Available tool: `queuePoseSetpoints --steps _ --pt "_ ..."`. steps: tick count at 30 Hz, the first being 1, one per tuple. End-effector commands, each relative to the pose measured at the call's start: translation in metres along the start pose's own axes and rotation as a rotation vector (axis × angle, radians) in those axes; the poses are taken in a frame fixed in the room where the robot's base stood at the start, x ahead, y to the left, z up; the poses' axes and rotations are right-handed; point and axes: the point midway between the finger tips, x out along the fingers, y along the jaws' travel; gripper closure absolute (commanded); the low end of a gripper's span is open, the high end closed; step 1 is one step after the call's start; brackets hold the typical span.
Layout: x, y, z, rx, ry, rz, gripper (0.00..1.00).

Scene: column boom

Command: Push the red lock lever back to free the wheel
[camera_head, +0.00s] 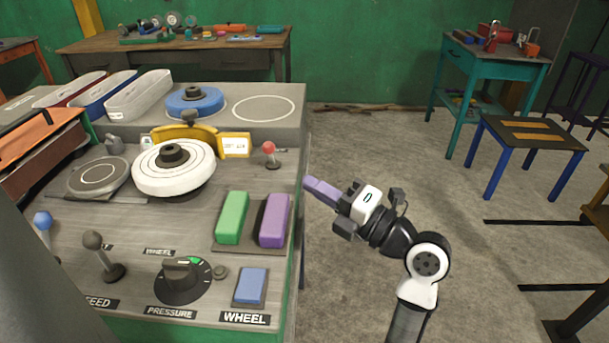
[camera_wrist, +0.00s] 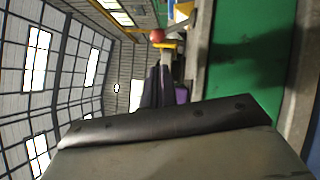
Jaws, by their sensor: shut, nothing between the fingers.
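The red lock lever (camera_head: 268,149) stands upright on the sloping grey panel, right of the white wheel (camera_head: 150,181). Its red ball knob also shows in the wrist view (camera_wrist: 157,36), beyond my fingertips. The wheel is a thick white disc with a black hub. A yellow curved piece (camera_head: 190,136) sits behind it. My gripper (camera_head: 308,181) is shut and empty, with lilac fingers pointing left toward the panel's right edge. It is to the right of and nearer than the lever, apart from it.
Green (camera_head: 232,217) and purple (camera_head: 273,220) blocks sit on the panel near my gripper, with a blue block (camera_head: 251,286) nearer. A pressure knob (camera_head: 180,280) and grey-knobbed lever (camera_head: 102,257) are at the front. Open floor lies right of the console.

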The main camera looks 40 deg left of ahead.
Motion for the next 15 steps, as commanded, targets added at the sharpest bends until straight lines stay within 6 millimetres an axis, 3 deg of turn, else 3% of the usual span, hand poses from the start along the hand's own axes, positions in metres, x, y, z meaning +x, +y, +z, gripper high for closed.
queuePoseSetpoints --steps 9,15 --pt "0.059 0.004 0.000 0.003 0.003 -0.001 1.00" --pt "0.081 0.002 0.000 0.001 0.000 0.000 1.00"
